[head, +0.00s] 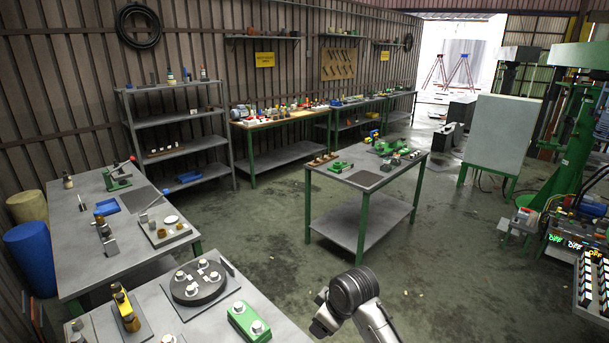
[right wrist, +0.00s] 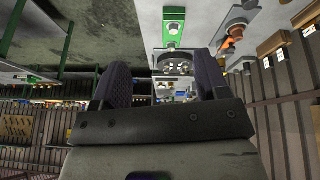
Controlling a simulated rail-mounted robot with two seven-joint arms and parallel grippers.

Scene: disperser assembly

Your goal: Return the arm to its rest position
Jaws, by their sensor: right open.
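My right arm (head: 355,305) shows in the head view at the bottom middle, bent in front of the near bench. Its fingers cannot be made out there. In the right wrist view my right gripper (right wrist: 162,78) has its two dark fingers spread wide apart, with nothing held between them. Beyond the fingers, the near bench shows with a round dark fixture (right wrist: 177,63) and a green block (right wrist: 173,25), apart from the gripper. My left gripper is not in view.
The near bench carries the round fixture (head: 198,282), the green block (head: 249,321) and a yellow-topped device (head: 125,306). A left bench (head: 75,229) holds small tools. A green-legged table (head: 335,172) stands in the middle. Open floor (head: 265,240) lies between.

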